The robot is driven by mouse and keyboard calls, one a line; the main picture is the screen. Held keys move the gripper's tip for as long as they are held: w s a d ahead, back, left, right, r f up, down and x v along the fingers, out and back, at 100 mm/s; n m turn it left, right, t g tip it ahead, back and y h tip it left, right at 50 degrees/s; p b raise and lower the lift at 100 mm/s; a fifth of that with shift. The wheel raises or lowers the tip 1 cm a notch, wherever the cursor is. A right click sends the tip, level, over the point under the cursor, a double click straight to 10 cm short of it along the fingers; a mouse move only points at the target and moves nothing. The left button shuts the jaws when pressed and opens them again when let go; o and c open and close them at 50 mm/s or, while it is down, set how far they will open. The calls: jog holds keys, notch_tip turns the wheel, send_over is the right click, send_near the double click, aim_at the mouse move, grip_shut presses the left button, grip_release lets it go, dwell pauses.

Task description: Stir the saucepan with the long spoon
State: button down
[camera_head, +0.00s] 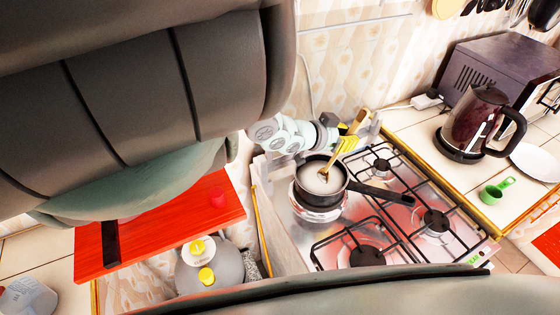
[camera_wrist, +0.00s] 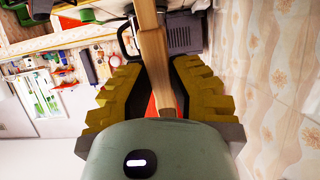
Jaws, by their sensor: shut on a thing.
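The saucepan (camera_head: 312,188) is dark, with a black handle pointing right, and stands on the gas stove. It holds a pale content. The long wooden spoon (camera_head: 328,168) leans in it, tilted, its lower end inside the pan; the bowl of the spoon is hidden in the content. My gripper (camera_head: 350,142), with yellow fingers, is shut on the spoon's shaft above the pan's right side. In the wrist view the spoon's shaft (camera_wrist: 156,60) runs between the two yellow fingers.
Free burners (camera_head: 433,220) lie to the right of the pan. A kettle (camera_head: 480,125), a green measuring cup (camera_head: 495,191) and a microwave (camera_head: 500,70) stand on the right counter. A red board (camera_head: 165,235) and a gas cylinder (camera_head: 215,272) are at the lower left.

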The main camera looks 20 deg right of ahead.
notch_tip(320, 180, up, 11)
jog(key=p, duration=1)
jog(key=shift+w+f, duration=0.15)
jog(key=shift+w, duration=0.05)
jog(key=shift+a, duration=0.1)
